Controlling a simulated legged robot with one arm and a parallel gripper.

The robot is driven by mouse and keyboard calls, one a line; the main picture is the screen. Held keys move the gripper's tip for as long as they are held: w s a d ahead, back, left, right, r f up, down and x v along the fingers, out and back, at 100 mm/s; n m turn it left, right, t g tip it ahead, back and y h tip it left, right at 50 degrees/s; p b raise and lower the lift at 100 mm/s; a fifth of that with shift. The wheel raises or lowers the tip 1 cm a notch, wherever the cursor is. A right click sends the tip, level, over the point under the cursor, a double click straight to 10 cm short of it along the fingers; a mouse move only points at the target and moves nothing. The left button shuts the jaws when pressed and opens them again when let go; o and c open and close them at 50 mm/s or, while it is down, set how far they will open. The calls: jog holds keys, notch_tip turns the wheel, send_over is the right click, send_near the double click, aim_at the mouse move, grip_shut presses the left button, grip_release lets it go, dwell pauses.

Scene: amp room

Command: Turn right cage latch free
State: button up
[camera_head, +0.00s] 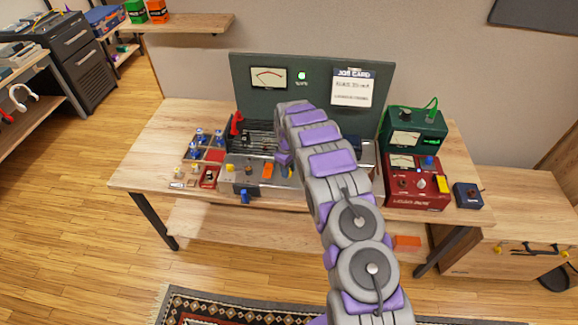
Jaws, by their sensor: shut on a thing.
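The amp chassis (246,172) stands on the wooden workbench, with a dark barred cage (259,137) behind its metal front deck. A red latch lever (237,124) stands up at the cage's left end. The right cage latch cannot be made out; my arm covers the cage's middle and right. My gripper (287,168) points down over the chassis deck, beside an orange block (268,170). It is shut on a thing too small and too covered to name.
A dark panel with a meter, a lit green lamp and a job card (351,88) rises behind. A red load box (412,190) and a green meter box (415,131) stand right. Blue-topped tubes (197,142) stand left. The bench's left front (140,175) is clear.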

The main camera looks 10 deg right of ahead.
jog(key=m, duration=0.2)
jog(key=m+p, duration=0.1)
jog(key=m, duration=0.1)
jog(key=m+p, duration=0.1)
jog(key=m, duration=0.1)
jog(key=shift+w+a+r, duration=0.15)
jog(key=shift+w+r, duration=0.1)
jog(key=m+p, duration=0.1)
jog(key=m, duration=0.4)
jog(key=shift+p, duration=0.4)
jog(key=shift+f+m, duration=0.1)
jog(key=shift+m, duration=0.3)
jog(key=o, duration=1)
jog(key=shift+s+f, duration=0.1)
notch_tip(320, 180, up, 17)
jog(key=shift+r+p, duration=0.15)
jog(key=shift+p, duration=0.55)
